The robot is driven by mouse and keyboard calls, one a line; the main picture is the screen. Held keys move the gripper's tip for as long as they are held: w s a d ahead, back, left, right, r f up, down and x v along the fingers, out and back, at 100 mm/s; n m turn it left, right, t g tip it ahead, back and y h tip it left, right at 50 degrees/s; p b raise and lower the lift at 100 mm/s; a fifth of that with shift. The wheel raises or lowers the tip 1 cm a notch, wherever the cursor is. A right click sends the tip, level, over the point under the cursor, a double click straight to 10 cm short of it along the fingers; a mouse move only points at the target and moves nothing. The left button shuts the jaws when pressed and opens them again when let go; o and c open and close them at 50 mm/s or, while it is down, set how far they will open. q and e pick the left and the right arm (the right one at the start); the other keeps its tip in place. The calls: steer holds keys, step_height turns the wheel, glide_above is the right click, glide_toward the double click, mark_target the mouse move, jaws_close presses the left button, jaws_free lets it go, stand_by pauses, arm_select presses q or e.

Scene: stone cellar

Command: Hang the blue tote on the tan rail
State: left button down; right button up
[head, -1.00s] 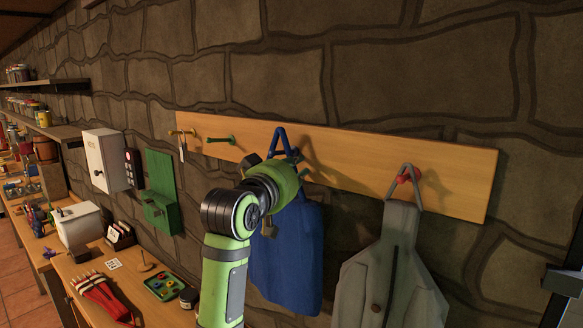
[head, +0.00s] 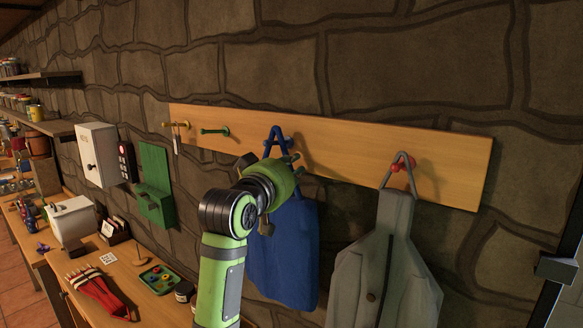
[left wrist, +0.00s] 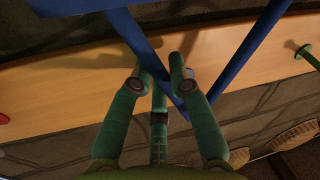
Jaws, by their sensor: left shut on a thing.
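The tan rail (head: 340,153) runs along the stone wall. The blue tote (head: 285,262) hangs upright in front of it, with its triangular loop (head: 277,131) up against the rail. A short blue bar, seemingly a peg (head: 269,143), shows at the loop; I cannot tell whether the loop rests on it. My left gripper (head: 290,164) is at the loop's lower part, hiding where loop and bag meet. In the left wrist view its fingers (left wrist: 160,72) are shut on the tote, with the blue straps (left wrist: 232,65) spreading beyond them. My right gripper is not in view.
A green peg (head: 214,131) is bare; a yellow peg (head: 176,125) holds a small tag. A white box (head: 99,157) and green holder (head: 154,180) are left, above a cluttered bench.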

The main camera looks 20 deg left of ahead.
arm_select(q)
steer(key=c, duration=1.1)
jaws_free()
steer(key=shift+r, duration=0.1)
